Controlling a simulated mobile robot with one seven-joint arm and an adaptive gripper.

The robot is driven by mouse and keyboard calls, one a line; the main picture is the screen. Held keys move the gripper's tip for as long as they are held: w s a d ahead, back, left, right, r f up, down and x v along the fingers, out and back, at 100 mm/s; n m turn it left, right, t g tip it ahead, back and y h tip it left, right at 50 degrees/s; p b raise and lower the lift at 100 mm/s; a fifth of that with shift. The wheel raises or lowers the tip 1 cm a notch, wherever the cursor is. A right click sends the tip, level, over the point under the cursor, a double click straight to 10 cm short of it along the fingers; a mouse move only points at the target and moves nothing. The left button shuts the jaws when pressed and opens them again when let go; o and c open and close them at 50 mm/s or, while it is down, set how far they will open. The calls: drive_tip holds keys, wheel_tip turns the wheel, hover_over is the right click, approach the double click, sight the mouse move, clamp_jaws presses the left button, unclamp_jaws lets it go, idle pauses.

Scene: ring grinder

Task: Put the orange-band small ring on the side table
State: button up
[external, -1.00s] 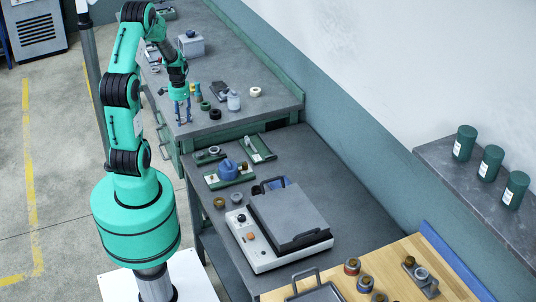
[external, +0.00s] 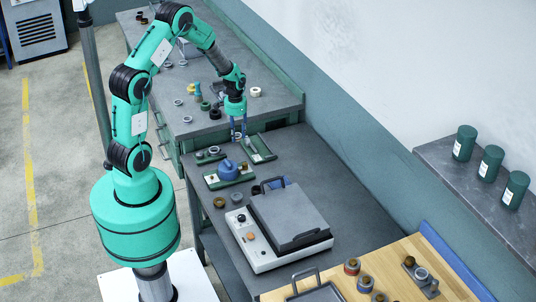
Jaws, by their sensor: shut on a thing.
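I cannot pick out an orange band for certain on any ring. A wooden-topped table (external: 403,270) stands at the front right and bears several small rings, one with a reddish band (external: 352,267). I cannot tell which surface is the side table.
Rings and small parts lie on the rear bench (external: 272,105). A shelf (external: 470,170) holds green canisters.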

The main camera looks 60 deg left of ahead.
drive_tip(key=shift+m, duration=0.6)
drive_tip(key=w+d+f, duration=0.1)
drive_tip(key=w+d, duration=0.2)
drive_tip(key=d, duration=0.5)
drive_tip(key=w+d+f, duration=0.1)
drive_tip(key=w+d, duration=0.2)
drive_tip(key=d, duration=0.5)
drive_tip(key=w+d+f, duration=0.1)
drive_tip(key=w+d, duration=0.3)
drive_tip(key=d, duration=0.5)
drive_tip(key=shift+d+f+p, duration=0.1)
drive_tip(key=shift+f+p, duration=0.25)
drive_tip(key=shift+f, duration=0.05)
drive_tip(key=shift+w, duration=0.15)
drive_tip(key=b, duration=0.1)
hover_over(310, 169)
drive_tip(key=shift+w+f, duration=0.15)
drive_tip(key=shift+f, duration=0.6)
drive_tip(key=shift+f, duration=0.1)
drive_tip(key=shift+f+b, duration=0.35)
drive_tip(key=shift+f, duration=1.3)
drive_tip(key=shift+f, duration=0.2)
